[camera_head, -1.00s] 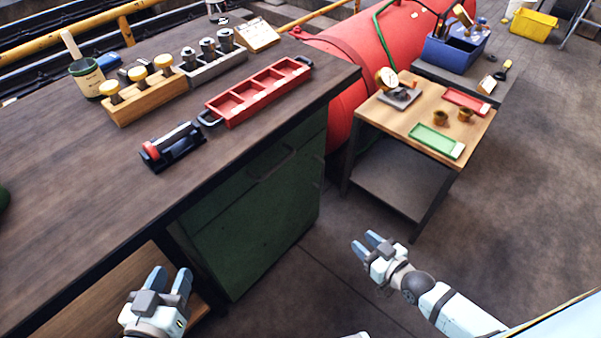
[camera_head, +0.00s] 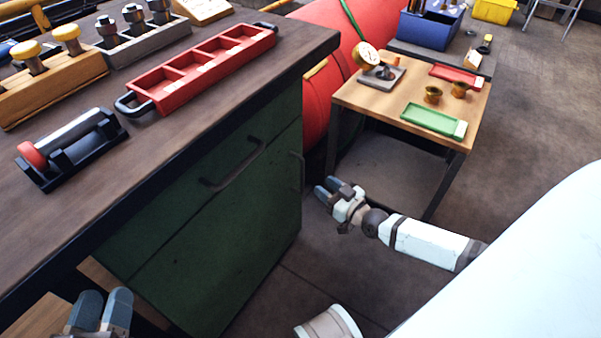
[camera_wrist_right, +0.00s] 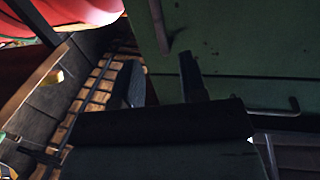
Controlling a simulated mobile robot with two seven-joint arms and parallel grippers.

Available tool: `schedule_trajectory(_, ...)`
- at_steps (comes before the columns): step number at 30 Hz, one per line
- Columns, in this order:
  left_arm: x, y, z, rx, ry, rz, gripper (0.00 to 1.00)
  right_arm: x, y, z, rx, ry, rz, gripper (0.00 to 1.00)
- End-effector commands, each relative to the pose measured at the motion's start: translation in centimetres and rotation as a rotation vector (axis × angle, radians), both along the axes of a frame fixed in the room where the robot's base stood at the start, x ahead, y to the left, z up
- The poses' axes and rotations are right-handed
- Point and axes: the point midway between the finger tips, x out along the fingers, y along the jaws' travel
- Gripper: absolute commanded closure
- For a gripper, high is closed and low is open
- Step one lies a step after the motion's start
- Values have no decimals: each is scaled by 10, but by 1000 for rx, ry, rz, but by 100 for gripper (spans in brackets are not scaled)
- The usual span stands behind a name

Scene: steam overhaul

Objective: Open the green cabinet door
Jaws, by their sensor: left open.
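The green cabinet (camera_head: 225,235) stands under the dark workbench. Its front has an upper panel with a long dark bar handle (camera_head: 235,165) and a door panel below with a small upright handle (camera_head: 299,170) at the right edge. The door looks shut. My right gripper (camera_head: 325,187) is open and empty, just right of the upright handle and apart from it. In the right wrist view, the open fingers (camera_wrist_right: 160,80) point toward the green panel (camera_wrist_right: 240,50), with an upright handle (camera_wrist_right: 160,25) beyond the gap. My left gripper (camera_head: 103,294) is open at the bottom left.
The workbench top (camera_head: 200,95) overhangs the cabinet and holds a red tray (camera_head: 205,65) and a black stand (camera_head: 70,150). A small wooden table (camera_head: 380,100) stands close behind my right gripper, beside a red tank (camera_head: 320,95). The floor (camera_head: 540,120) at the right is clear.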

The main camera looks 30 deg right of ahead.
Motion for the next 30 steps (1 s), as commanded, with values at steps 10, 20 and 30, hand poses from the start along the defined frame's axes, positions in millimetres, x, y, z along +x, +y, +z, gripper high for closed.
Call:
schedule_trajectory(10, -1, -2, -37, 54, 93, -36, 57, 70, 14, -2, 0, -3, 1, 61)
schedule_trajectory(20, 2, -1, -40, 78, 84, -40, 57, 92, 19, 0, -1, 0, 1, 61)
schedule_trajectory(30, 2, -1, -40, 78, 84, -40, 57, 92, 19, 0, -1, 1, 1, 89)
